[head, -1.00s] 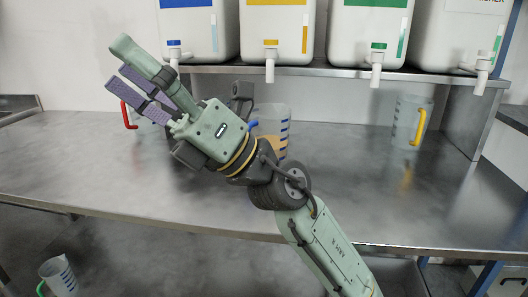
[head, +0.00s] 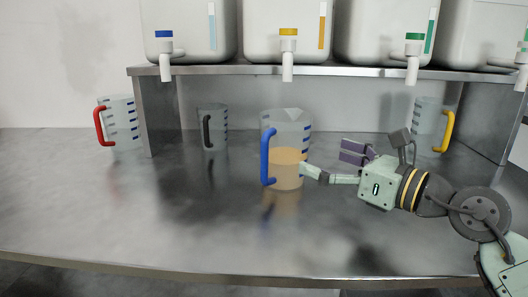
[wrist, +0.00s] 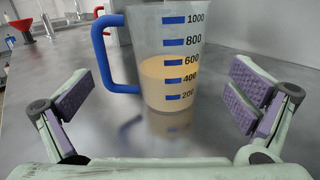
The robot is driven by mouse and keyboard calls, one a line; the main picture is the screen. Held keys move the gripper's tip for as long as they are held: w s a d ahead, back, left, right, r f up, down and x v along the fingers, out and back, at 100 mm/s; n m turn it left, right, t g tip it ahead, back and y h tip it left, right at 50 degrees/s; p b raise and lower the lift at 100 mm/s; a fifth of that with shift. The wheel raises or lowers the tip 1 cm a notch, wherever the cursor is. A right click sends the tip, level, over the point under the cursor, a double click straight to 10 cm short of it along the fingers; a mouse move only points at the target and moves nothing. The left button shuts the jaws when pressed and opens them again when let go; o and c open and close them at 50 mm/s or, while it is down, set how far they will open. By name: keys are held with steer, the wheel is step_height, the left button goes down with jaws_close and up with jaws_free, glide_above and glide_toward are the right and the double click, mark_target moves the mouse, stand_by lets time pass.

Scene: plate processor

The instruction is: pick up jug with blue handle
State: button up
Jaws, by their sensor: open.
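The jug with the blue handle (head: 290,130) stands upright on the metal counter, holding tan liquid. Its handle (head: 265,157) points left. In the wrist view the jug (wrist: 175,60) is ahead of the fingers, near the middle of the gap, with the handle on the left. My gripper (head: 332,162) is level with the counter, at the jug's right side in the head view. It is open and empty. One finger overlaps the jug's right edge in the head view, but the wrist view shows both fingers (wrist: 165,100) apart from the jug.
A red-handled jug (head: 123,125) stands left, a black-handled jug (head: 213,128) behind left, and a yellow-handled jug (head: 428,120) behind my gripper. A metal shelf (head: 330,69) with several white tap containers overhangs the back. The front of the counter (head: 200,225) is clear.

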mark_target(302, 148)
steer(key=p+x, duration=0.1)
steer(key=x, duration=0.4)
steer(key=shift+w, duration=0.3)
steer(key=x, duration=0.1)
steer(key=p+x, duration=0.1)
steer(key=x, duration=0.2)
steer(key=shift+w+d+r+p, duration=0.1)
steer(key=shift+w+r+p, duration=0.15)
steer(key=shift+r+p, duration=0.15)
steer(key=shift+w+a+f, duration=0.15)
steer(key=shift+w+a, duration=0.25)
steer(key=shift+c, duration=0.4)
steer(key=c, duration=1.6)
steer(key=shift+c, duration=0.2)
steer(key=shift+r, duration=0.2)
